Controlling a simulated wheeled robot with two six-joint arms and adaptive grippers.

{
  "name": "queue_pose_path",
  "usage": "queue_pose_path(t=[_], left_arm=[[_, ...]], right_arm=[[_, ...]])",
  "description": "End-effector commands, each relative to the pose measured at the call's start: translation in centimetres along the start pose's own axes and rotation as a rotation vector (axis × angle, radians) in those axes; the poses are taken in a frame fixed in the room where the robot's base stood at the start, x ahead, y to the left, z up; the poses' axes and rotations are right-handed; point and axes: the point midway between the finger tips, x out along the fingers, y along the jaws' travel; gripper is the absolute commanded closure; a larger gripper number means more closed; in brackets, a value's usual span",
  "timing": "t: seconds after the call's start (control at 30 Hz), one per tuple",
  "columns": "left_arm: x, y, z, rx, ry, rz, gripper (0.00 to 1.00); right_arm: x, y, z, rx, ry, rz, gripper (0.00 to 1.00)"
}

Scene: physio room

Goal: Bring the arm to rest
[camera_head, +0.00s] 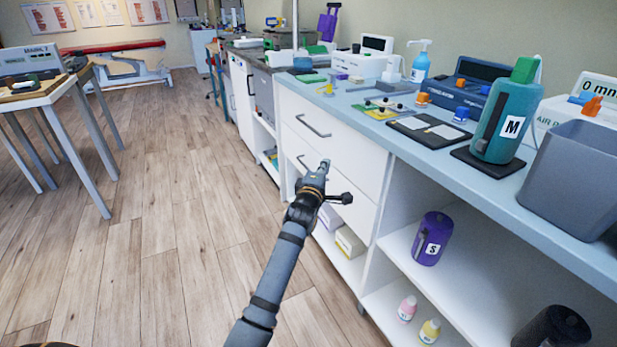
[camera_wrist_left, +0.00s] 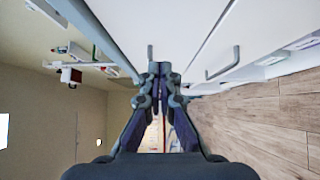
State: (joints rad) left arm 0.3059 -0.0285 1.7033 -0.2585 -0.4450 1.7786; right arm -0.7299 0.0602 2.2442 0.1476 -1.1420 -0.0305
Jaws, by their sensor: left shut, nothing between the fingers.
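My left gripper (camera_head: 324,167) reaches out in front of the white drawer unit (camera_head: 345,162), level with its drawers and below the countertop. Its fingers are together with nothing between them. In the left wrist view the closed fingers of my left gripper (camera_wrist_left: 160,70) point ahead along the cabinet fronts, with a drawer handle (camera_wrist_left: 222,64) to their right. I cannot tell from these views whether the gripper touches the drawer front. My right gripper is not in view.
The blue countertop (camera_head: 505,185) carries a green bottle marked M (camera_head: 503,118), a grey bin (camera_head: 580,175) and several devices. A purple bottle marked S (camera_head: 431,240) stands on the open shelf. A table (camera_head: 60,93) stands at left; the wooden floor (camera_head: 150,240) between is clear.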

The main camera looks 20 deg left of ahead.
Motion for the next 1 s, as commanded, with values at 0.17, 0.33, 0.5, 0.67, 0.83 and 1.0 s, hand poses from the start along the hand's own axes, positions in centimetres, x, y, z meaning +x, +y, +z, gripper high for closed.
queue_pose_path(t=[0.17, 0.33, 0.5, 0.67, 0.83, 1.0], left_arm=[[-3.9, -0.1, 0.0, -0.001, 0.001, -0.005, 1.0], [-5.6, -0.2, 0.0, 0.0, 0.001, -0.005, 1.0], [-5.9, -0.2, 0.0, 0.001, 0.001, -0.004, 1.0], [-6.0, -0.6, -0.1, 0.013, 0.001, -0.015, 1.0], [-9.6, -8.0, -0.8, 0.251, -0.03, -0.215, 1.0], [-18.8, -19.4, -1.7, 0.702, -0.242, -0.554, 1.0]], right_arm=[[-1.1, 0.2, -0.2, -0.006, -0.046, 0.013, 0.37], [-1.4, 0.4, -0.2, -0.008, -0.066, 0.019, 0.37], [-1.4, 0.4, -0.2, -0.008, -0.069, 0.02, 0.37], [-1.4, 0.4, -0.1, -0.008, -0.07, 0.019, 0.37], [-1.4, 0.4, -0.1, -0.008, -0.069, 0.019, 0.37], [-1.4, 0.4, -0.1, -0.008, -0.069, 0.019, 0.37]])
